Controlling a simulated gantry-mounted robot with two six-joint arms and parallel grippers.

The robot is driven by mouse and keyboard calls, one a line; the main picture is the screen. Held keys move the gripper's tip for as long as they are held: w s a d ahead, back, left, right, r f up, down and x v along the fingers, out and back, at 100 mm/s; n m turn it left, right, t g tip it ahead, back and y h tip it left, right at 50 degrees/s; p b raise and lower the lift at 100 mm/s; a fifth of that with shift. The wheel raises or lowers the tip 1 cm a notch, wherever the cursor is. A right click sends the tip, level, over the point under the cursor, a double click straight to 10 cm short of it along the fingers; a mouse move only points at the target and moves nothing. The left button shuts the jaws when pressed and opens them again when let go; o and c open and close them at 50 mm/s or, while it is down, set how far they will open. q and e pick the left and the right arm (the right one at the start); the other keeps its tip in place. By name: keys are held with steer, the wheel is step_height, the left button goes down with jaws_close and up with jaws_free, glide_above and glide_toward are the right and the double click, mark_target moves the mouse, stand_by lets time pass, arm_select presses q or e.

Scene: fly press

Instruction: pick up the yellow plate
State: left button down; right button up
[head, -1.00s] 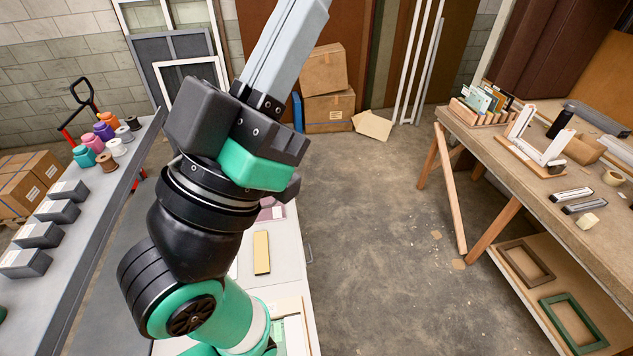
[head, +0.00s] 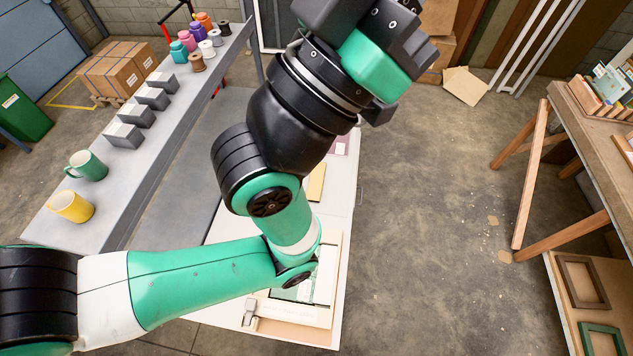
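The yellow plate (head: 316,183) is a flat pale yellow strip lying on the white table (head: 350,205). My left arm crosses in front of it and hides its left part. My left arm comes in from the left edge and bends up over the table. Its wrist is cut off by the top edge of the head view, so the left gripper's fingers are out of view. My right gripper is not in view.
A grey bench at left holds a yellow mug (head: 71,207), a green mug (head: 88,166), grey blocks (head: 124,135) and colored spools. A pale frame fixture (head: 290,311) lies on the white table's near end. A wooden workbench (head: 590,125) stands at right. The floor between is clear.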

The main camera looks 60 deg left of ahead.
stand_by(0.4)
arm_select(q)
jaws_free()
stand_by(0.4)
